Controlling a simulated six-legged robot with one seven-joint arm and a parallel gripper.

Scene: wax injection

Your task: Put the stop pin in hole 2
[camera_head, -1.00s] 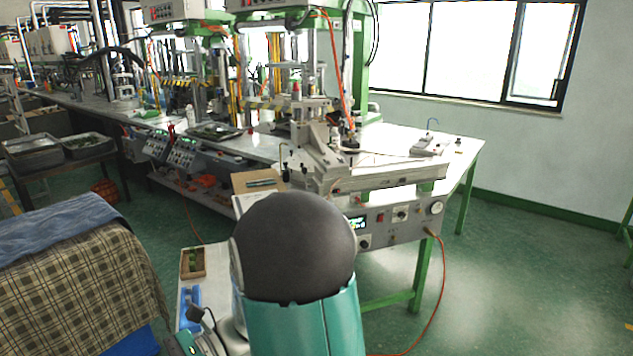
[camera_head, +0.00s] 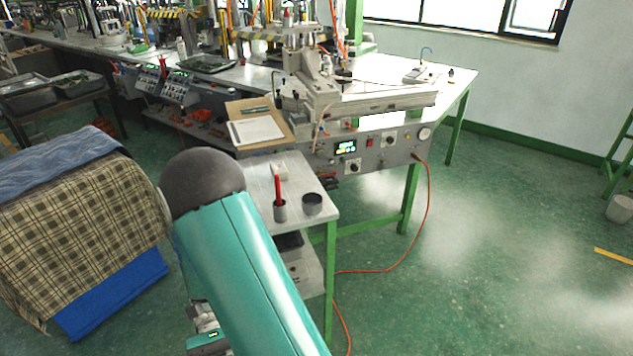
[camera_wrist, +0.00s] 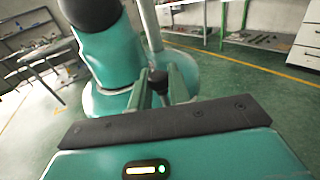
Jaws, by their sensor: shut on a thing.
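In the wrist view my gripper (camera_wrist: 160,92) is shut on a small black-topped piece (camera_wrist: 158,76), which stands between its two fingers. It looks like the stop pin, but most of it is hidden by the fingers. In the head view only part of my wrist shows at the bottom, left of my teal arm link; the fingertips and the held piece cannot be made out there. The injection machine (camera_head: 375,103) stands on the bench beyond my arm, well away from my wrist. Hole 2 cannot be made out in either view.
A small side table (camera_head: 318,217) holds a cup with a red pen (camera_head: 279,208) and a dark cup (camera_head: 312,204). A clipboard (camera_head: 257,130) lies beyond. A checked cloth (camera_head: 75,225) covers something at left. An orange cable (camera_head: 427,215) hangs to the floor.

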